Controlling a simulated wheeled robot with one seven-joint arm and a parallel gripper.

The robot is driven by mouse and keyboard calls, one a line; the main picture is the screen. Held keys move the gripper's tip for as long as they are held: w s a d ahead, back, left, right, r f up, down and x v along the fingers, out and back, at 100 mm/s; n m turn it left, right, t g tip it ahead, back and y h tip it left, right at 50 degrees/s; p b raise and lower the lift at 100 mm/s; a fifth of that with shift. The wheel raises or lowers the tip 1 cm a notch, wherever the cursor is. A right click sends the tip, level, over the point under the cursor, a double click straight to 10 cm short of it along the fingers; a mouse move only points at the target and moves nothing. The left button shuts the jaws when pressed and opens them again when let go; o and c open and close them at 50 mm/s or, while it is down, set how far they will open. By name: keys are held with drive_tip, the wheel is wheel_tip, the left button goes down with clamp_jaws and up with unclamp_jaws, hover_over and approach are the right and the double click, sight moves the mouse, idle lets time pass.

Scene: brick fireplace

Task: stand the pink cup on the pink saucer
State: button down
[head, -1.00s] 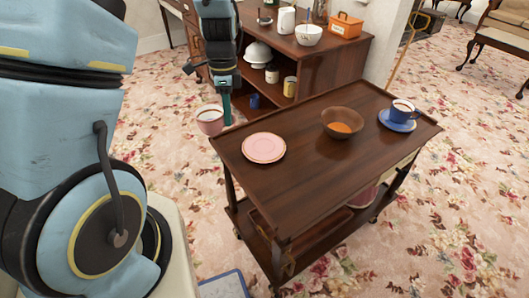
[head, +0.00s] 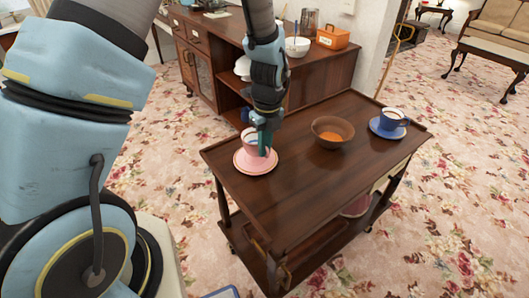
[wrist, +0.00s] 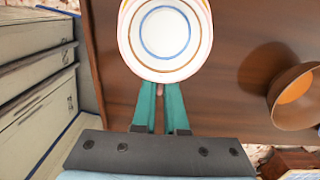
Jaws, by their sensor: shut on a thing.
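The pink cup (head: 250,142) is upright over the pink saucer (head: 241,168) at the left end of the trolley top. I cannot tell whether its base touches the saucer. My gripper (head: 265,148) is at the cup's right side in the head view and covers part of it. In the wrist view, the teal fingers of my gripper (wrist: 160,100) are shut on the handle, which shows only as a sliver between them. The cup's white inside with coloured rings (wrist: 165,40) faces this camera. A thin pink edge of the saucer (wrist: 123,38) shows around it.
A brown bowl with orange contents (head: 332,131) stands mid-trolley, right of the saucer. The front of the trolley top (head: 290,195) is clear. A wooden cabinet (head: 335,70) stands behind.

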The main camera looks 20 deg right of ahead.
drive_tip(key=shift+f, duration=1.35)
drive_tip(key=shift+f, duration=0.2)
drive_tip(key=c, duration=1)
unclamp_jaws()
drive_tip(key=shift+o, duration=0.2)
drive_tip(key=r+b, duration=0.2)
drive_tip(key=r, duration=1)
drive_tip(key=shift+d+r, duration=0.2)
